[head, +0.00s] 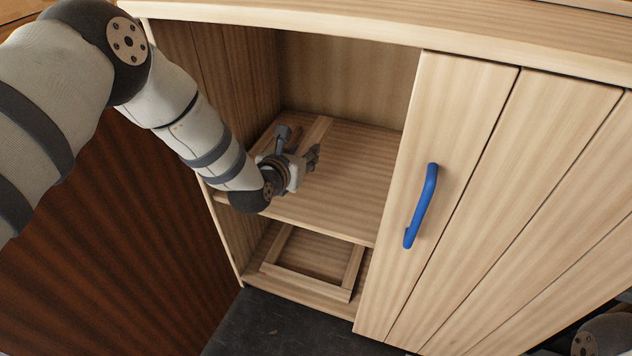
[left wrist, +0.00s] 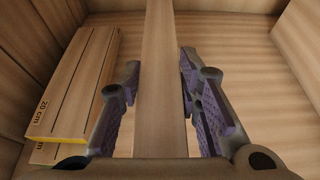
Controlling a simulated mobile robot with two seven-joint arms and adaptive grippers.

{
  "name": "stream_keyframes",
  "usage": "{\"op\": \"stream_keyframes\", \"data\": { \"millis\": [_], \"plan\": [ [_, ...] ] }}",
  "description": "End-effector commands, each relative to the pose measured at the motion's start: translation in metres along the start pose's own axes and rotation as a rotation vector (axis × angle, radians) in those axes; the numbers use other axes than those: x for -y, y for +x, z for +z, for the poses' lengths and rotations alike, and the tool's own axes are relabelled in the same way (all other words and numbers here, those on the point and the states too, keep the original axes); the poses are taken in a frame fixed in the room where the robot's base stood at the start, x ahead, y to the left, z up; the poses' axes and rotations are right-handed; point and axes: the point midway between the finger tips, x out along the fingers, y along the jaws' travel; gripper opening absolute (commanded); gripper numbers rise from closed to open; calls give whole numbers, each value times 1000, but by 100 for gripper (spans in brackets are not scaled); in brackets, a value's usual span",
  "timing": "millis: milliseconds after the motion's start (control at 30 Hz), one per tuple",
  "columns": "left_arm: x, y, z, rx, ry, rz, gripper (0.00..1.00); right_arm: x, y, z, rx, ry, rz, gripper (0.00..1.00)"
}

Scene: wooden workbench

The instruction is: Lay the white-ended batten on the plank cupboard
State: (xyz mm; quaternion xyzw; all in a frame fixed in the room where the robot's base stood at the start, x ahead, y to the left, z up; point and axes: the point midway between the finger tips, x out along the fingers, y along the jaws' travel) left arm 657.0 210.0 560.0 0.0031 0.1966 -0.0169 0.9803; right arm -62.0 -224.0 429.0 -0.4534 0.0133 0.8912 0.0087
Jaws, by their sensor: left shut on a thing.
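The plank cupboard (head: 440,190) stands open on its left side, with a pale middle shelf (head: 345,190) inside. My left gripper (head: 299,148) is inside the cupboard over this shelf. It is shut on a plain wooden batten (head: 317,130), which points toward the back. In the left wrist view the batten (left wrist: 160,75) runs between the purple-padded fingers (left wrist: 161,95). No white end shows on it, and its near end is hidden. I cannot tell if it touches the shelf. My right gripper is out of view.
Boards marked "20 cm" (left wrist: 75,85), with a yellow end, lie left of the batten in the left wrist view. A wooden frame (head: 305,282) is at the cupboard's bottom. A door with a blue handle (head: 422,205) closes the right side. The shelf's right part is clear.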

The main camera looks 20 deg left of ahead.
Motion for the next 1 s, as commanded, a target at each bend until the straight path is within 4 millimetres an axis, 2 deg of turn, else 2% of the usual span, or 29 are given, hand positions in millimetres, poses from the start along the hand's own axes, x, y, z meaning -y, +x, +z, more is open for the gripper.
{"op": "stream_keyframes", "data": {
  "millis": [33,167,200,333,600,733,767,833,1000],
  "plan": [
    [5,11,-13,-1,4,-2,0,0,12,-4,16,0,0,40],
    [14,23,-19,2,3,-2,0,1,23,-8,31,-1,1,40],
    [18,30,-26,2,2,-2,0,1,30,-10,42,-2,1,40],
    [17,38,-47,-1,4,-1,0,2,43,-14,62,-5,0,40],
    [16,36,-43,7,0,0,0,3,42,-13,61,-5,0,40],
    [16,38,-47,5,-2,1,0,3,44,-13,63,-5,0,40],
    [16,37,-47,4,-1,1,36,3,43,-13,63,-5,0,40],
    [16,37,-47,4,0,1,51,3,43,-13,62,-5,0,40],
    [16,37,-47,4,0,1,51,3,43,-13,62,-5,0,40]
  ]
}}
